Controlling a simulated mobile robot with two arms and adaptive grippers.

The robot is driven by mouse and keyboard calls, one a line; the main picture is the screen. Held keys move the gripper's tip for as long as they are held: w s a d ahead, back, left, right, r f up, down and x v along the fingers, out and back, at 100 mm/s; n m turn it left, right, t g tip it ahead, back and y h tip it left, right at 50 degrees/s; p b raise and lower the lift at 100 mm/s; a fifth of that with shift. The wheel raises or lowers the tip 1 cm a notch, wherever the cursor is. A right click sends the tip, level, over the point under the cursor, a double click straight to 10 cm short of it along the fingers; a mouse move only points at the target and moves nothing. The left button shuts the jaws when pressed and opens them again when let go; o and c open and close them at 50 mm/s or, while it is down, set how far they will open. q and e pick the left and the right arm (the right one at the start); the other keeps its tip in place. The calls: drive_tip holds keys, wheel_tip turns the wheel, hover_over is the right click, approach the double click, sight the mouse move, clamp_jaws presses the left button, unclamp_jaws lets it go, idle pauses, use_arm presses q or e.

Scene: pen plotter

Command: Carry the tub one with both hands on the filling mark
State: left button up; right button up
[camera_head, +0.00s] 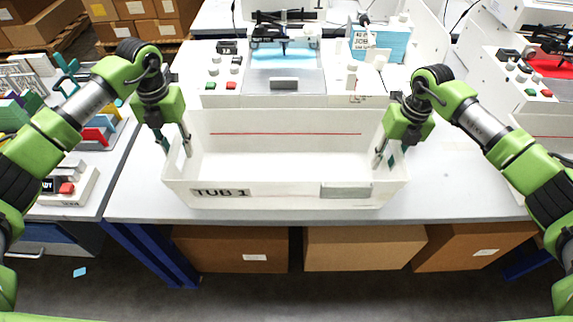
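The white open tub (283,199), labelled "TUB 1" on its front wall, sits level near the front edge of the table. It looks empty, with a thin red line along its inner back wall. My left gripper (175,146) straddles the tub's left end wall, one finger inside and one outside. My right gripper (391,152) straddles the right end wall the same way. On both, the fingers look apart, with gaps to the wall. No filling mark on the table can be made out; the tub hides the surface under it.
The grey table (470,190) has free room to the right of the tub. A pen plotter (283,60) with a button panel stands close behind it. Another machine (550,90) is at right. Cardboard boxes (230,248) sit under the table.

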use_arm(q)
clamp_jaws()
use_arm(e)
clamp_jaws()
use_arm(q)
drive_tip(key=shift+r, duration=0.15)
use_arm(e)
drive_tip(key=shift+r, duration=0.1)
